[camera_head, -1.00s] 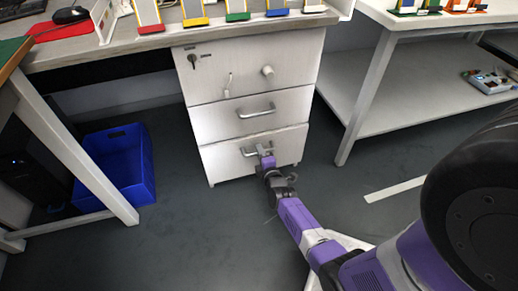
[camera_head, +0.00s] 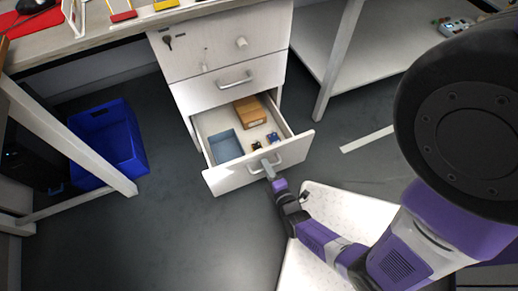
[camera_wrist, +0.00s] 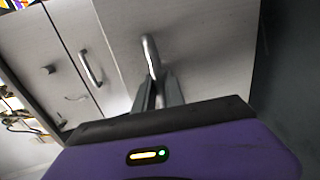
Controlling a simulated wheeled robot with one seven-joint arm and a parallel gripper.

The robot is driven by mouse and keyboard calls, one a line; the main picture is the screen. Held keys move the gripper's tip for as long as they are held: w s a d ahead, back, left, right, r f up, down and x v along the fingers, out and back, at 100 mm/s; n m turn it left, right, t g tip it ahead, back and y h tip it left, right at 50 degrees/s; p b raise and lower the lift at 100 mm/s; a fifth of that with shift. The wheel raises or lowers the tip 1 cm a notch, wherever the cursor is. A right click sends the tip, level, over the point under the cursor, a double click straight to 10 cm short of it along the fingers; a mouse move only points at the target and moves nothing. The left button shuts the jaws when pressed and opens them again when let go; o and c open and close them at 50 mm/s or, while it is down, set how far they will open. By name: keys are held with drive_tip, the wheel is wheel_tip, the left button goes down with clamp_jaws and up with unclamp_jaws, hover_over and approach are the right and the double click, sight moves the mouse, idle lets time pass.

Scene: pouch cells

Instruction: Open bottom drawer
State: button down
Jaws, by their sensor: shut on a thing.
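The white drawer cabinet (camera_head: 215,42) stands under the desk in the head view. Its bottom drawer (camera_head: 222,180) is pulled well out, and its inside shows from above. The drawer holds a blue tray (camera_head: 226,146), a brown box (camera_head: 250,112) and a few small dark and blue items. My gripper (camera_head: 268,170) is shut on the bottom drawer's handle (camera_head: 284,160), a metal bar on its front. In the wrist view the fingers (camera_wrist: 158,92) close on the handle (camera_wrist: 151,55). The middle drawer (camera_head: 228,85) and the top drawer are shut.
A blue bin (camera_head: 105,145) stands on the floor at the left, behind a white desk leg (camera_head: 75,140). A white shelf unit (camera_head: 345,60) stands at the right. Dark floor (camera_head: 150,235) is free in front of the bin and drawer.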

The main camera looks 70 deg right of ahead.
drive_tip(key=f+v, duration=0.1)
drive_tip(key=v, duration=0.5)
drive_tip(key=shift+f, duration=0.15)
drive_tip(key=shift+a, duration=0.1)
drive_tip(key=c, duration=1.4)
unclamp_jaws()
drive_tip(key=shift+c, duration=0.2)
drive_tip(key=shift+s, duration=0.1)
drive_tip(key=p+v, duration=0.1)
drive_tip(key=v, duration=0.6)
drive_tip(key=shift+a, duration=0.25)
drive_tip(key=shift+s, duration=0.15)
